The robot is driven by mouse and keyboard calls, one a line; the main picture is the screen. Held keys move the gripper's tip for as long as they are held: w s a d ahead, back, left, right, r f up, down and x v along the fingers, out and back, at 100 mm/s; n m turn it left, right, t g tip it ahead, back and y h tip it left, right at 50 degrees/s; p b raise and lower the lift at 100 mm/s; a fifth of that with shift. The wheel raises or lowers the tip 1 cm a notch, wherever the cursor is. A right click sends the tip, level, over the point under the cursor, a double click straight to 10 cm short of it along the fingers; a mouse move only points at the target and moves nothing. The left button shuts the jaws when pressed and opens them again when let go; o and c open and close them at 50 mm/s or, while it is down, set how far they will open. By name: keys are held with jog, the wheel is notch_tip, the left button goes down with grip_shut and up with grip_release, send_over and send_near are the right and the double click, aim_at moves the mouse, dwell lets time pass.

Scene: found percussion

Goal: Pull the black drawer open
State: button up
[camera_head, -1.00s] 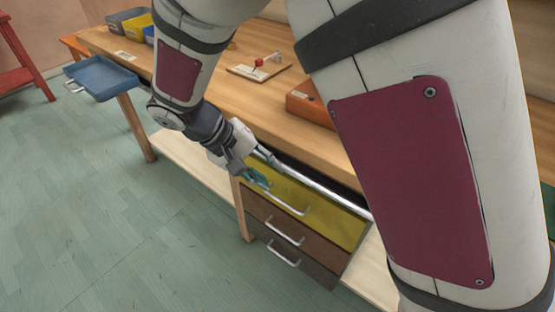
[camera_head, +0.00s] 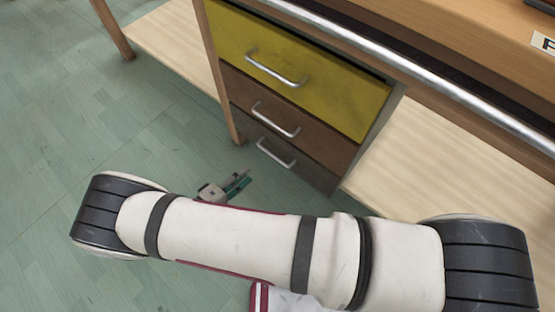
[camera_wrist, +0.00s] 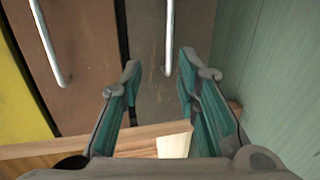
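The black drawer (camera_head: 312,174) is the lowest of the drawers under the bench, and its front looks flush with the brown one above. Its metal handle (camera_head: 276,153) is a slim bar. In the wrist view, the black drawer (camera_wrist: 196,22) fills the middle and its handle (camera_wrist: 169,38) lies ahead, in line with the gap between the fingertips. My gripper (camera_wrist: 160,72) is open and empty, with teal-lined fingers. In the head view, my gripper (camera_head: 238,184) is low, in front of the black drawer, partly hidden by my arm. No contact with the handle is visible.
The brown drawer (camera_head: 288,119) and yellow drawer (camera_head: 297,72) sit above, both with handles. A wooden leg (camera_head: 222,95) stands left of the drawers, and pale shelf boards (camera_head: 445,165) extend on both sides. A metal rail (camera_head: 400,65) runs along the bench. Green floor in front is clear.

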aim_at(272, 154)
jog(key=b+x, duration=0.1)
jog(key=x, duration=0.3)
jog(key=f+b+x, duration=0.1)
jog(key=x, duration=0.4)
jog(key=b+x, duration=0.2)
jog(key=x, duration=0.3)
jog(key=shift+s+f, duration=0.15)
jog(key=shift+f, duration=0.1)
grip_shut()
